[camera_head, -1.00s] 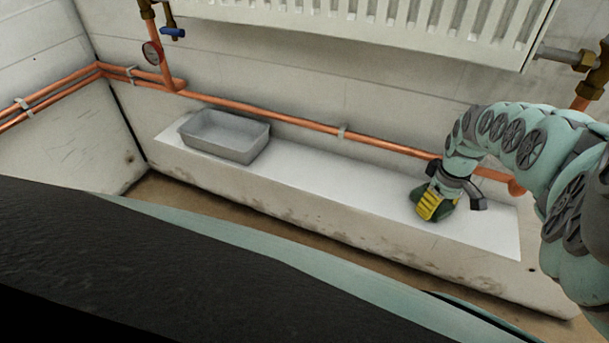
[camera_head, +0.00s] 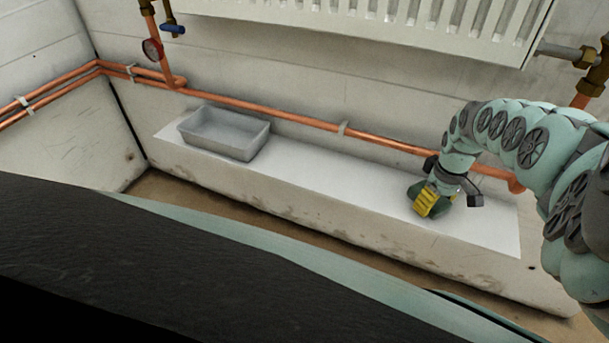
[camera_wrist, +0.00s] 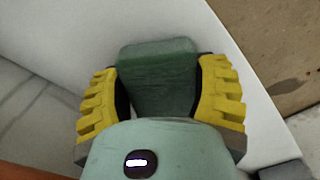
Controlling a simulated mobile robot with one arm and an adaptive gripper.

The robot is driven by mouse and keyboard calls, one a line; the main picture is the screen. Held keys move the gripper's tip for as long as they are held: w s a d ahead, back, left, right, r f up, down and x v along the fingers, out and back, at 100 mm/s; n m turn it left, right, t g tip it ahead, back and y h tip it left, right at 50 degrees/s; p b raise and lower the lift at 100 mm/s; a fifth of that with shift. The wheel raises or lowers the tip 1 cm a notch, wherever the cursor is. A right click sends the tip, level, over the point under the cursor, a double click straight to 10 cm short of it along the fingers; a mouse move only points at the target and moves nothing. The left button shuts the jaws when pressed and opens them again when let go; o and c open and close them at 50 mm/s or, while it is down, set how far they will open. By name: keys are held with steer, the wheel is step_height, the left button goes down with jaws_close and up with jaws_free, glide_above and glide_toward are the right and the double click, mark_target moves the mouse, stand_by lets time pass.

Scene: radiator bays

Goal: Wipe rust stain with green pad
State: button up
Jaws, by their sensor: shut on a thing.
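My gripper (camera_head: 428,201) is at the right part of the white sheet (camera_head: 330,175) on the ledge. Its yellow fingers are shut on the green pad (camera_head: 416,190). In the wrist view the pad (camera_wrist: 158,80) sits between the two yellow fingers of my gripper (camera_wrist: 160,95), with its far end pointing down at the white surface. The pad is at or very near the sheet; I cannot tell if it touches. No rust stain shows in either view; the pad and gripper may hide it.
A grey tray (camera_head: 225,137) stands on the left part of the sheet. Copper pipes (camera_head: 300,119) run along the wall behind the ledge, close behind my gripper. A white radiator (camera_head: 400,18) hangs above. The sheet between tray and gripper is clear.

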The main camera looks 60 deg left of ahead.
mark_target(392, 195)
steer(key=shift+s+a+f+b, duration=0.1)
steer(key=shift+s+a+b, duration=0.4)
steer(key=shift+a, duration=0.5)
steer(key=shift+s+a+f+b, duration=0.1)
steer(key=shift+s+a+b, duration=0.15)
steer(key=shift+s+a, duration=0.6)
steer(key=shift+s+a+r+b, duration=0.1)
steer(key=shift+s+a+b, duration=0.35)
steer(key=shift+a, duration=0.35)
steer(key=shift+s+a+r+b, duration=0.1)
steer(key=shift+s+a+b, duration=0.25)
steer(key=shift+a, duration=0.45)
steer(key=shift+s+a+b, duration=0.35)
steer(key=shift+s+a, duration=0.15)
steer(key=shift+a, duration=0.3)
steer(key=shift+r, duration=0.2)
step_height(392, 195, up, 6)
steer(key=p, duration=0.5)
steer(key=shift+w+d+p, duration=0.1)
steer(key=shift+p, duration=0.25)
steer(key=shift+f, duration=0.1)
